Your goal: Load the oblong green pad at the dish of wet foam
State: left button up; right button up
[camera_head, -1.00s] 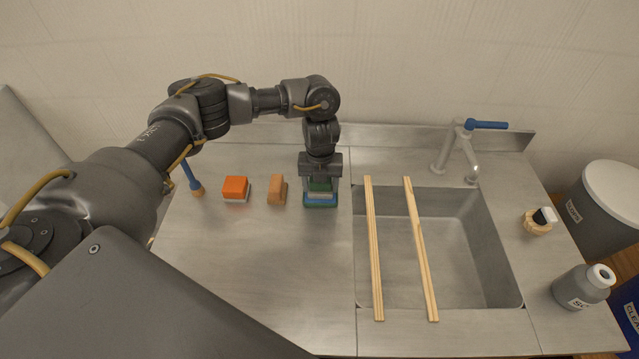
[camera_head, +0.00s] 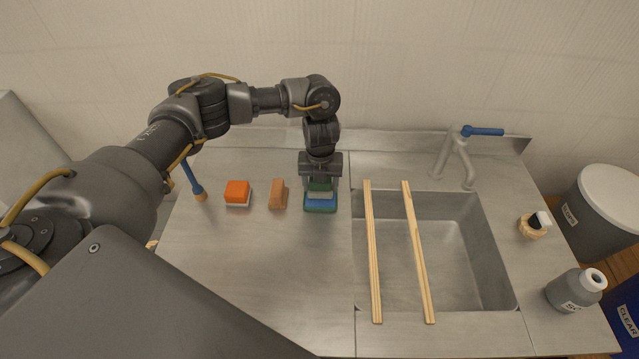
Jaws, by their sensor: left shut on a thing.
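My left gripper (camera_head: 320,182) points down at the back middle of the counter. It is shut on a green pad (camera_head: 320,186), whose upper part shows between the fingers with a pale grey layer under it. Directly below and in front is a low dish with a green rim (camera_head: 320,211) and blue foam (camera_head: 320,203) in it. The pad is over the dish's back part; I cannot tell whether it touches the foam. The fingers hide part of the pad. My right gripper is not in view.
An orange-topped block (camera_head: 237,192), a brown block (camera_head: 278,194) and a blue-handled tool (camera_head: 193,183) stand to the left. Two wooden strips (camera_head: 373,250) span the sink (camera_head: 465,265) on the right, below a tap (camera_head: 458,155). A grey bottle (camera_head: 575,290) stands far right. The front-left counter is clear.

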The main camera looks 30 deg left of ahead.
pick_arm(q)
jog(key=shift+r+p, duration=1.95)
jog(key=shift+r, duration=0.4)
jog(key=shift+f, duration=0.1)
